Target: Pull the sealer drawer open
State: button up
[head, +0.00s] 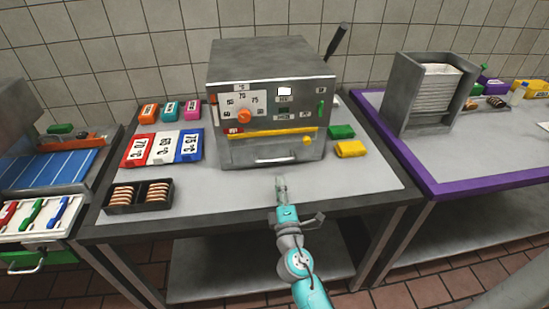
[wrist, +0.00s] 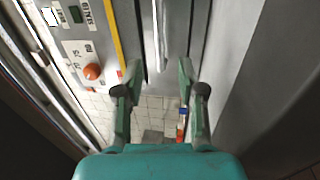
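The sealer (head: 268,75) is a grey metal box with an orange dial and a yellow bar on its front. Its drawer (head: 240,156) is flush at the bottom of the front, with a silver bar handle (head: 277,161). My gripper (head: 281,182) is just in front of and below the handle in the head view. In the wrist view my gripper (wrist: 160,66) is open, with its two fingers apart. The handle (wrist: 159,38) runs up the picture between the lines of the fingertips, just beyond them. Contact with the fingers cannot be made out.
The grey table (head: 225,190) is clear in front of the sealer. Green (head: 341,131) and yellow (head: 351,149) blocks lie to the right. A metal rack (head: 428,95) stands on the purple-edged table.

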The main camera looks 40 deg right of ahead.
aim_at(275, 161)
jog(key=x, duration=1)
grip_shut()
